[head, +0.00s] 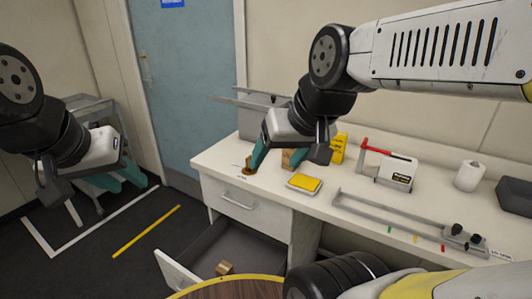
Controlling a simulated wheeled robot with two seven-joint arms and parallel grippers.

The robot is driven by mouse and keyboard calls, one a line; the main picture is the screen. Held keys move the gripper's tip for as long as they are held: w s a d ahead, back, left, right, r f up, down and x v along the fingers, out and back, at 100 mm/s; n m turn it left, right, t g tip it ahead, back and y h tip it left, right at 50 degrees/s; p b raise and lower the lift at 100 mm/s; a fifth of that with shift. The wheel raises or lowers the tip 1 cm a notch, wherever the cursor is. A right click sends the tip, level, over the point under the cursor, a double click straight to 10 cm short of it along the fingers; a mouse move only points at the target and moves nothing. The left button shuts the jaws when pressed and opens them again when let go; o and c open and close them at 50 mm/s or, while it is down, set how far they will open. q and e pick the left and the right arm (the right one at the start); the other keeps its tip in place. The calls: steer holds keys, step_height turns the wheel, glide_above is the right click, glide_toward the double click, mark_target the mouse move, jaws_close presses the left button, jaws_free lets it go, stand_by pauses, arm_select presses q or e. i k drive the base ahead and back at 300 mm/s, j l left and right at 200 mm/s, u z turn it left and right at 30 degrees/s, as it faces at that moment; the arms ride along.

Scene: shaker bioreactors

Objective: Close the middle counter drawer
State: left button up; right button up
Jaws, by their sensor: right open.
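The white counter holds a closed upper drawer (245,208) with a bar handle. Below it, a drawer (172,271) stands pulled out, its white front toward the lower left and its dark inside showing. A small wooden block (224,268) lies in it. The lower edge of this drawer is hidden by a round wooden top. My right gripper (262,157) is open above the counter top, with one teal finger pointing down near a small brown object (248,170). My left gripper (132,183) is at the left, apart from the open drawer; its finger gap is unclear.
A round wooden top with a yellow rim (230,286) is at the bottom centre. The counter carries a yellow sponge-like pad (304,182), a red-handled device (391,168), a metal rail (385,210) and a white roll (468,176). A grey cart (88,112) stands behind my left arm.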

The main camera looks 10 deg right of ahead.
mark_target(249, 250)
steer(key=k+l+u, duration=0.1)
steer(key=u, duration=0.15)
steer(key=k+u, duration=0.25)
steer(key=k+l+u, duration=0.4)
steer(key=i+l, duration=0.1)
steer(key=l, duration=0.05)
